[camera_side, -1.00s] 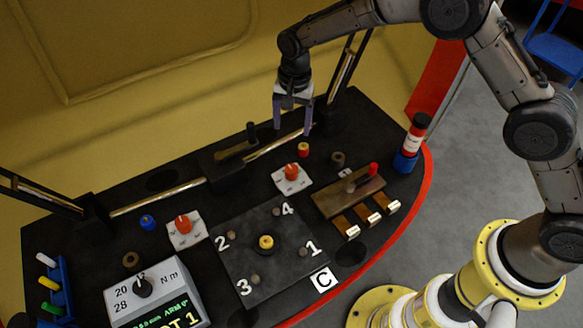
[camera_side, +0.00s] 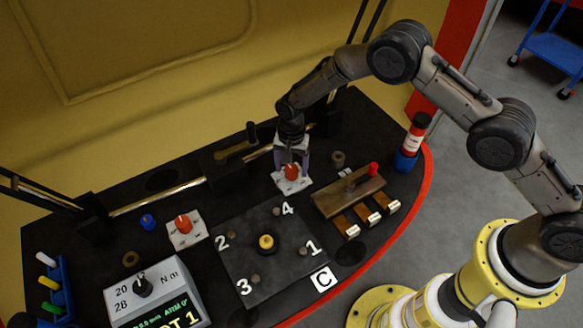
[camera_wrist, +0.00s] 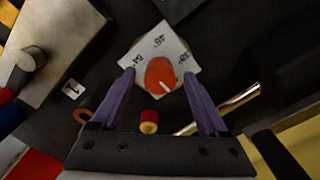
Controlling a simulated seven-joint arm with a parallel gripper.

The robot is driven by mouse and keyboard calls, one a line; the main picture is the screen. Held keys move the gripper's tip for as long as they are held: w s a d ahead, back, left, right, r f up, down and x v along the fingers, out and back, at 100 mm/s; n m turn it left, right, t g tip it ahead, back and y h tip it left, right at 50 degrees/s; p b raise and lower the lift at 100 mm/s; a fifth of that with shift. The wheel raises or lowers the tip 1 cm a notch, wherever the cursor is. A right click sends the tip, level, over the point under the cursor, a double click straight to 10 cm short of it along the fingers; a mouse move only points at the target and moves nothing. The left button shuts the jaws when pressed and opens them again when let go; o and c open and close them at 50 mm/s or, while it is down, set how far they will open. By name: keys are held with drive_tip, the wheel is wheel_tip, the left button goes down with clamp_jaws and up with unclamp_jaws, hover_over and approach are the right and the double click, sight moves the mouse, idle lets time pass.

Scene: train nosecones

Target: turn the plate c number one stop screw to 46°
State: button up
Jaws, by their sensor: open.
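An orange knob (camera_side: 291,172) stands on a white dial card (camera_side: 293,186), behind the black plate with numbers 1 to 4 (camera_side: 230,262) and its C tag (camera_side: 323,280). My gripper (camera_side: 292,168) is open, its purple fingers pointing down around this knob. In the wrist view the orange knob (camera_wrist: 158,76) sits between the two fingers (camera_wrist: 158,74), with a gap on each side. Its white pointer line slants toward the lower right of that picture. Marks on the card (camera_wrist: 150,45) are too small to read surely.
A second orange knob (camera_side: 184,225) on a white card stands to the left. A brown block with a red-tipped lever (camera_side: 348,195) is close on the right. A red-and-yellow part (camera_wrist: 149,121) lies near the fingers. A metal rod (camera_side: 160,197) runs behind.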

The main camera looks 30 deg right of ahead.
drive_tip(key=shift+f, duration=0.45)
clamp_jaws()
